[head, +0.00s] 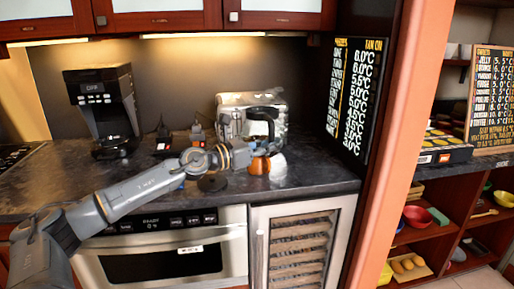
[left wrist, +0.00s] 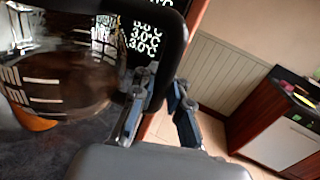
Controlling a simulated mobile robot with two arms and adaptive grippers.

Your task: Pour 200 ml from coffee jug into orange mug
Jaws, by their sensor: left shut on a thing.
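The coffee jug (left wrist: 75,80) is large at the left of the left wrist view, clear glass with pale marks and dark brown liquid inside. Its black handle (left wrist: 178,28) runs down to the fingers of my left gripper (left wrist: 163,82), which is shut on it. In the head view my left gripper (head: 268,147) is over the counter in front of the silver appliance; the jug is hard to pick out there. The orange mug (head: 260,167) stands on the counter just below the gripper. Part of it shows below the jug in the left wrist view (left wrist: 36,122). My right gripper is out of view.
A white object (head: 278,166) stands close right of the mug. A dark round disc (head: 212,183) lies to the left. Behind are a silver appliance (head: 235,103) and a black coffee machine (head: 103,100).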

